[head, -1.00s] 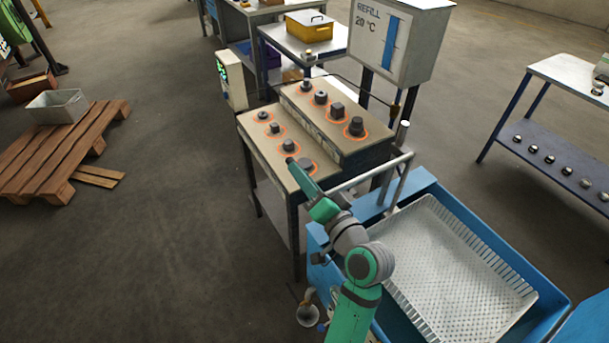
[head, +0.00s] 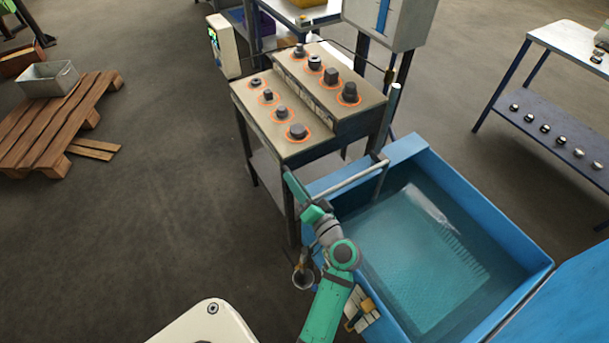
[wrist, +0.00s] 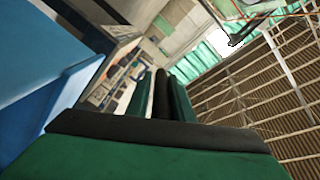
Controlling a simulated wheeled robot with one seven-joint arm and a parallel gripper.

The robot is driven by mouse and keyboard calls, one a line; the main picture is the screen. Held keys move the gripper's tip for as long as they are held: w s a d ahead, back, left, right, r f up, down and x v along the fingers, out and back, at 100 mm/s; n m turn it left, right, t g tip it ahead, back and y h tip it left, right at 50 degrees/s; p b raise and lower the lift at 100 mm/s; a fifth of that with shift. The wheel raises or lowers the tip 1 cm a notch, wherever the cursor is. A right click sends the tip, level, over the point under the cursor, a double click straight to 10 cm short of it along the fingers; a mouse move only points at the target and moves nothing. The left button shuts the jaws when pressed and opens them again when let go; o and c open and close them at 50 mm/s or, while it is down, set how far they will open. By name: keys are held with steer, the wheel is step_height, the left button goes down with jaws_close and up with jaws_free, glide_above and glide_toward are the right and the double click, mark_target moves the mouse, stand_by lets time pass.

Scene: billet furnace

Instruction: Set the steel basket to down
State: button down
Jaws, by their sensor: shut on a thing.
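The steel basket (head: 428,268) lies under the water inside the blue tank (head: 526,250), in the lower right of the head view. Its perforated floor and slatted side show blurred through the water. A grey lever bar (head: 352,178) runs across the tank's back left corner to an upright post. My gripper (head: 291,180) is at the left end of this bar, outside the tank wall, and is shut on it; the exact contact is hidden.
A stepped bench (head: 285,145) with several dark metal parts in orange rings stands just behind my gripper. A pallet (head: 45,140) with a grey bin lies at left. Open floor lies between.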

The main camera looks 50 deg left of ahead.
steer(key=shift+f, duration=0.45)
steer(key=c, duration=1.6)
jaws_free()
steer(key=shift+c, duration=0.2)
steer(key=shift+r, duration=0.1)
steer(key=s+d, duration=0.1)
steer(key=d, duration=0.9)
steer(key=shift+s+d, duration=0.3)
steer(key=shift+s, duration=0.05)
